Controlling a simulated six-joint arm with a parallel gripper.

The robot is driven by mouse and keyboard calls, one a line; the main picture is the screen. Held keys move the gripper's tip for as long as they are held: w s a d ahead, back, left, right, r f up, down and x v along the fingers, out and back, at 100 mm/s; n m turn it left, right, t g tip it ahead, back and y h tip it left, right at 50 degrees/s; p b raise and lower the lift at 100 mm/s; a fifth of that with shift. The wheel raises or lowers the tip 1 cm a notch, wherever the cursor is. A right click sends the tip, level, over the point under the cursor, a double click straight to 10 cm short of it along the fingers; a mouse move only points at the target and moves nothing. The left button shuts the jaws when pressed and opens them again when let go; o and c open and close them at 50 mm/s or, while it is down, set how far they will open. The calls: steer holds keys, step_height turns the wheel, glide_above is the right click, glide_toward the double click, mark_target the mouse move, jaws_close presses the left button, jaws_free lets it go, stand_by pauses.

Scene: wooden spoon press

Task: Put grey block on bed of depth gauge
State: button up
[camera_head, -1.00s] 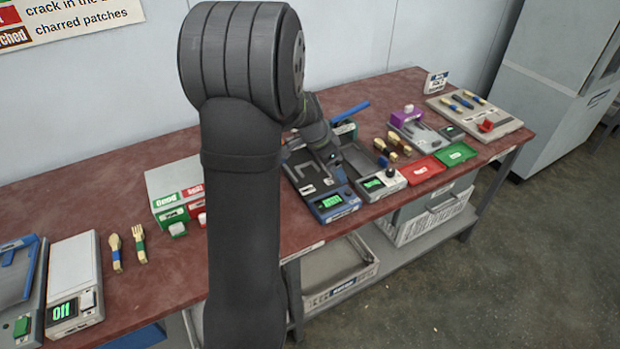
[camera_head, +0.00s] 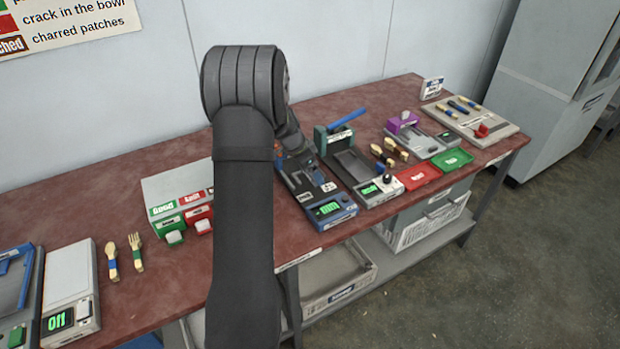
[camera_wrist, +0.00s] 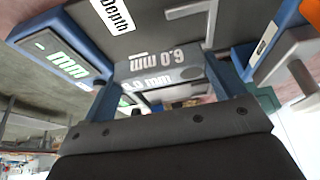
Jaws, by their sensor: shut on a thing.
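The grey block (camera_wrist: 140,66), printed with an "mm" marking, is between the two blue fingers of my gripper (camera_wrist: 163,80) in the wrist view. My gripper is shut on it. The depth gauge (camera_wrist: 160,30), with a "Depth" label and a lit "mm" display, is close around and behind the block. Whether the block touches its bed cannot be told. In the head view the blue-fronted depth gauge (camera_head: 333,211) stands right of my arm, its green display lit. My forearm hides the block and most of the gripper there.
A grey device with a lit display (camera_head: 378,190) stands close right of the gauge. Beyond it are red (camera_head: 417,177) and green (camera_head: 453,160) trays and several spoons. A box with coloured buttons (camera_head: 170,203) and a white scale (camera_head: 72,300) are left of my arm.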

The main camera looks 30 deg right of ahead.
mark_target(310, 178)
steer(key=shift+f, duration=1.8)
steer(key=shift+f, duration=0.15)
steer(key=o, duration=0.8)
steer(key=v, duration=1.2)
